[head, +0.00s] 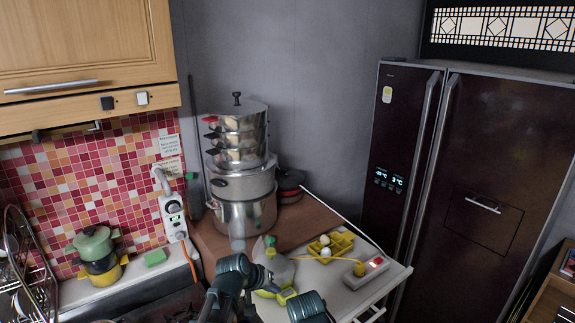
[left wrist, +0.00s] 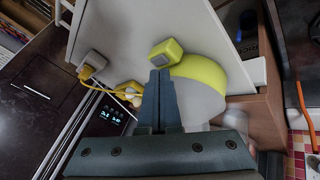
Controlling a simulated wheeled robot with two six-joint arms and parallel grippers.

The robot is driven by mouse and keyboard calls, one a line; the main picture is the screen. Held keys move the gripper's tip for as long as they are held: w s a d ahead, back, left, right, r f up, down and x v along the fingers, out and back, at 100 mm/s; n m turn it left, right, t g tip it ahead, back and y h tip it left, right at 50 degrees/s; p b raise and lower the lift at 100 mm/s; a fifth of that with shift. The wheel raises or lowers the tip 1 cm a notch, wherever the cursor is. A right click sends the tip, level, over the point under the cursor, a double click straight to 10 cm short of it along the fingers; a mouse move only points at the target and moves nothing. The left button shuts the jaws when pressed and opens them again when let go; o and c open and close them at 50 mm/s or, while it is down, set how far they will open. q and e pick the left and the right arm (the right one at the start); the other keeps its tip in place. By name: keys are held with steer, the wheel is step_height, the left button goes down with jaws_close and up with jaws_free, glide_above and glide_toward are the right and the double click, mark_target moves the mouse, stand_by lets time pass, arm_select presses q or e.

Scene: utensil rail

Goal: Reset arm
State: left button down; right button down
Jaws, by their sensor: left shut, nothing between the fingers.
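My left gripper (left wrist: 160,76) is shut and empty in the left wrist view, its two dark fingers together. Its fingertips appear beside the square lime block of a pale appliance with a lime band (left wrist: 212,70); I cannot tell whether they touch. In the head view my left arm comes up from the bottom middle, in front of this appliance (head: 272,262) and hiding part of it. My right gripper is not in view.
A yellow egg tray (head: 330,246) and a power strip (head: 366,273) with a yellow plug lie on the white counter. Stacked steel pots (head: 246,214) stand behind. A dark fridge (head: 480,160) bounds the right. Green and yellow pots (head: 95,243) sit at left.

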arm_select(q)
steer(key=s+a+f+g+y, duration=0.2)
steer(key=s+a, duration=0.4)
steer(key=s, duration=0.2)
steer(key=s+a+f+g+y, duration=0.2)
steer(key=s+a+y, duration=0.1)
steer(key=s+a, duration=0.45)
steer(key=s+d+f+m+g+y+b, duration=0.1)
steer(key=s+d+f+m+b, duration=0.2)
steer(key=s+d+f+b, duration=0.3)
steer(key=d+f+b, duration=0.5)
steer(key=f+b, duration=0.2)
steer(key=shift+d+f+m+g, duration=0.2)
steer(key=shift+d+m+g, duration=0.1)
steer(key=shift+m, duration=0.1)
steer(key=shift+s, duration=0.1)
